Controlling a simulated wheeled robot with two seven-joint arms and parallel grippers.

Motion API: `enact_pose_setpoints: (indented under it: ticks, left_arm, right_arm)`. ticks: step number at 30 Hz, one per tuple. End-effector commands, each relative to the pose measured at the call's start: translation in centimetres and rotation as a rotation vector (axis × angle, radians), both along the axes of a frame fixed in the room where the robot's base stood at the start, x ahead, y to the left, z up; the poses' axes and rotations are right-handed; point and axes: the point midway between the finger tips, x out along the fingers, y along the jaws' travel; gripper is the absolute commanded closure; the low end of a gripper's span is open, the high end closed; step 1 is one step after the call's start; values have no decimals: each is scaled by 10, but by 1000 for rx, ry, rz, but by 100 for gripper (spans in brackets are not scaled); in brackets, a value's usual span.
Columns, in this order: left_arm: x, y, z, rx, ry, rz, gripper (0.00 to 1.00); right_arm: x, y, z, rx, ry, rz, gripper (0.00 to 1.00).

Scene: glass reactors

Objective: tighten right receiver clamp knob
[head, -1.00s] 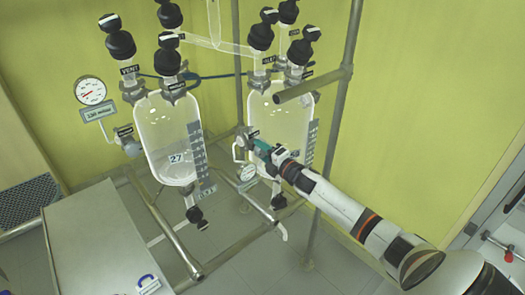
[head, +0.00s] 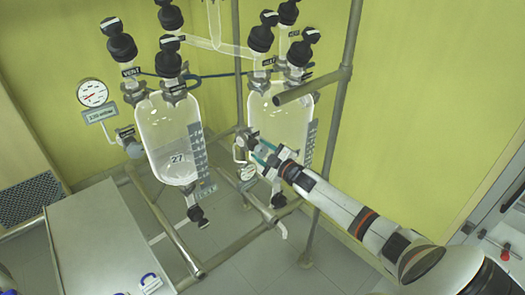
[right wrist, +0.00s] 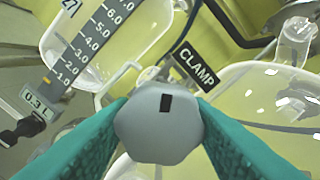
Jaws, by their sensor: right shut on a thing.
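The grey clamp knob (right wrist: 158,128) is lobed with a dark rectangular mark. It sits between the two teal fingers of my right gripper (right wrist: 158,140), which is shut on it. A black label reading CLAMP (right wrist: 195,65) is just behind the knob. In the head view my right gripper (head: 262,153) reaches to the left side of the right glass receiver (head: 284,122); its fingers largely hide the knob there. My left gripper is not in view.
The left glass receiver (head: 170,145) stands apart to the left, with a round gauge (head: 92,93) beside it. A metal pole (head: 337,110) rises close to my right arm. A grey table (head: 95,245) is front left.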

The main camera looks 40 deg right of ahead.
Motion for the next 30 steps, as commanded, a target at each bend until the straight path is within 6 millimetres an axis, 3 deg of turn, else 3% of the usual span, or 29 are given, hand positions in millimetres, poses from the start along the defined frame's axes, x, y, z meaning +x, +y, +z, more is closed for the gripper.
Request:
enact_pose_setpoints:
  ticks: [30]
  left_arm:
    - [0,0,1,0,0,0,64]
  right_arm:
    - [-1,1,-3,960,92,0,80]
